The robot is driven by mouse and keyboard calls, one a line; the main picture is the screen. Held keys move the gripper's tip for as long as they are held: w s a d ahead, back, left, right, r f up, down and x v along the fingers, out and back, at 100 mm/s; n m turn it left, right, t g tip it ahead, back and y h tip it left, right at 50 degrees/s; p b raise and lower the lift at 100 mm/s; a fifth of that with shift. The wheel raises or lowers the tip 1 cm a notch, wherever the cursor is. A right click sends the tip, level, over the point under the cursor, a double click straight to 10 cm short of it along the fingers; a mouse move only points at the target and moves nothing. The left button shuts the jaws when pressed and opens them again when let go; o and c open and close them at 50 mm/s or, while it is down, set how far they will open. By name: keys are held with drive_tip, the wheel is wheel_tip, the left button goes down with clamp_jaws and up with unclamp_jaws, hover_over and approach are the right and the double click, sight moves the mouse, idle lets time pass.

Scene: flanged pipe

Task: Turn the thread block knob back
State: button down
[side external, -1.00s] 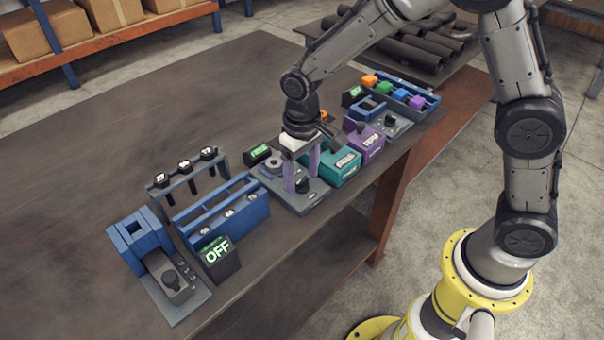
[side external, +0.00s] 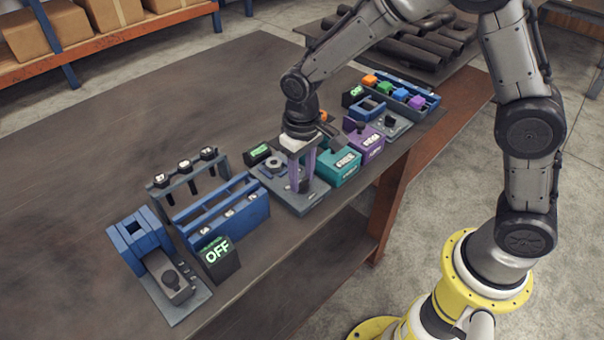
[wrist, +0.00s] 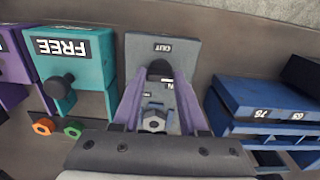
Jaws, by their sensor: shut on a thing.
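The thread block, a grey plate block (side external: 291,204), sits near the table's front edge. In the wrist view the grey plate (wrist: 163,48) carries a label reading "OUT". A dark knob (wrist: 160,69) stands on it, between the tips of my purple fingers. My gripper (side external: 302,184) points down over the block, shut on the knob; it also shows in the wrist view (wrist: 159,82). In the side view the fingers hide most of the knob. A grey hex nut (wrist: 154,121) sits on the block between my fingers in the wrist view.
A teal box (side external: 340,169) labelled "FREE" and a purple box (side external: 366,146) stand close on the right. A blue rack (side external: 230,212) and a black "OFF" display (side external: 219,258) stand on the left. The table (side external: 120,140) is bare behind the left fixtures.

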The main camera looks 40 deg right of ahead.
sight(302, 180)
drive_tip(key=n, duration=0.4)
drive_tip(key=shift+n, duration=0.4)
drive_tip(key=n, duration=0.4)
drive_tip(key=shift+r+n, duration=0.1)
drive_tip(key=shift+n, duration=0.2)
idle(0.3)
drive_tip(key=shift+c, duration=2.2)
unclamp_jaws()
wheel_tip(302, 180, up, 14)
